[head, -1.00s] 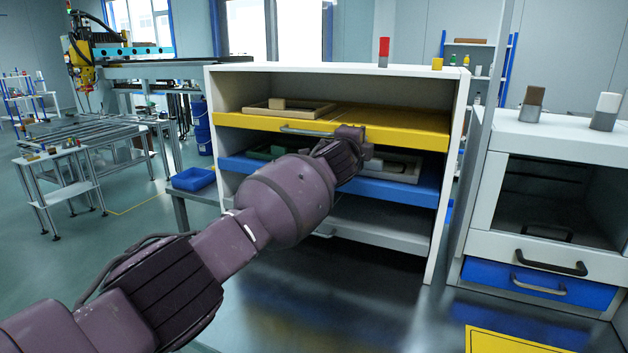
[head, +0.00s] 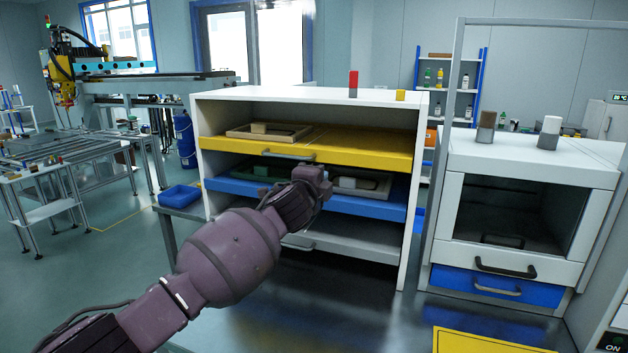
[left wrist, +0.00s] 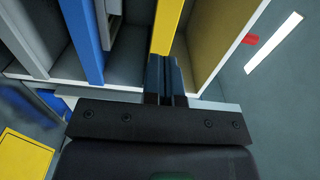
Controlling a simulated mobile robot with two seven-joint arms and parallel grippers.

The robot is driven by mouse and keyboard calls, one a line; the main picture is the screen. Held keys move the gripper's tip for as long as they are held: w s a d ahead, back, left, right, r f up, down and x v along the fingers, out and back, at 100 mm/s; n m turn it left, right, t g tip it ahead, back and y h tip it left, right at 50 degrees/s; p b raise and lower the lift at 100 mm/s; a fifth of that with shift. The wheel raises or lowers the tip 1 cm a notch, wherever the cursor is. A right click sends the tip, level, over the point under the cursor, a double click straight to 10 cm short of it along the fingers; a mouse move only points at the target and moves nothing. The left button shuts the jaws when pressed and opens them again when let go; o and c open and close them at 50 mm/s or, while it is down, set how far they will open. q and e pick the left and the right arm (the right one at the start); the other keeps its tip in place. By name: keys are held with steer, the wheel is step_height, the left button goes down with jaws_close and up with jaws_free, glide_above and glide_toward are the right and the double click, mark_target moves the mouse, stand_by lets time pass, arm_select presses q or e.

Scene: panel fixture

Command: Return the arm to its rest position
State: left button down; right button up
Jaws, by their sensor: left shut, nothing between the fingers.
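My left arm comes in from the lower left of the head view, with its gripper (head: 318,182) in front of the cabinet (head: 409,200), just below the yellow drawer's handle (head: 288,155). In the left wrist view the two dark fingers (left wrist: 172,80) are together with nothing between them. The yellow drawer (head: 370,150) is pulled out and also shows in the left wrist view (left wrist: 168,22). The blue drawer (head: 385,207) below it is out too. My wrist hides part of the blue drawer. My right gripper is not in view.
A grey drawer (head: 360,245) sits lowest in the cabinet. A red block (head: 353,80) and a yellow block (head: 401,95) stand on top. A white unit (head: 550,165) stands at the right. A blue bin (head: 180,195) is at the left.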

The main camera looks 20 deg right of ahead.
arm_select(q)
steer(key=s+a+r+n+h, duration=0.2)
steer(key=s+a+r+n, duration=0.25)
steer(key=s, duration=0.25)
steer(key=s+a+f+n+t+y, duration=0.1)
steer(key=s+a+f+n+y, duration=0.35)
steer(key=a+f+n, duration=0.6)
steer(key=s+a+f+n+t+y, duration=0.1)
steer(key=s+a+f+n+y, duration=0.35)
steer(key=a+f, duration=1.1)
steer(key=s+a+f+n+g+y, duration=0.1)
steer(key=s+a+f, duration=0.5)
steer(key=s, duration=0.3)
steer(key=s+a+f+n+g+y, duration=0.1)
steer(key=s+a+f, duration=0.4)
steer(key=s, duration=0.5)
steer(key=s+a+f+n+g+y, duration=0.1)
steer(key=s+a+f+n+g, duration=0.1)
steer(key=s+a+f, duration=0.4)
steer(key=s+f+g, duration=0.1)
steer(key=s+f, duration=0.2)
steer(key=s, duration=0.1)
steer(key=shift+a+f+n+y+p, duration=0.25)
steer(key=shift+a+n+y+p, duration=0.1)
steer(key=shift+y, duration=0.05)
